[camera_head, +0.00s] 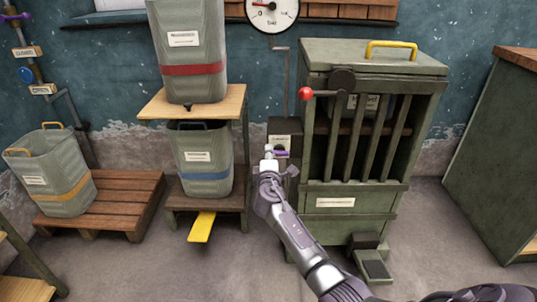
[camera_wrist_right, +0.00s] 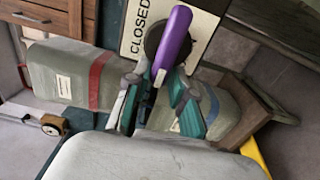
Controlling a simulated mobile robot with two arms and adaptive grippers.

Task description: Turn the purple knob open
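A purple knob (camera_head: 281,153), a flat lever-like handle, sits on a small wall panel left of the green cabinet. It shows large in the right wrist view (camera_wrist_right: 175,38), on a dark round hub in front of a plate (camera_wrist_right: 140,22) reading "CLOSED". My right gripper (camera_head: 269,152) is at the knob. In the wrist view, the gripper's green-padded fingers (camera_wrist_right: 160,84) stand apart on either side of the knob's lower end. I cannot tell whether they touch it. My left gripper is not in view.
The green barred cabinet (camera_head: 317,200) with a red-ball lever (camera_head: 306,93) stands close on the right. Bins (camera_head: 190,50) stand on a wooden stand at left, with a yellow pedal (camera_head: 201,227) below. Another purple handle (camera_head: 15,17) is on the far-left pipe. Floor in front is clear.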

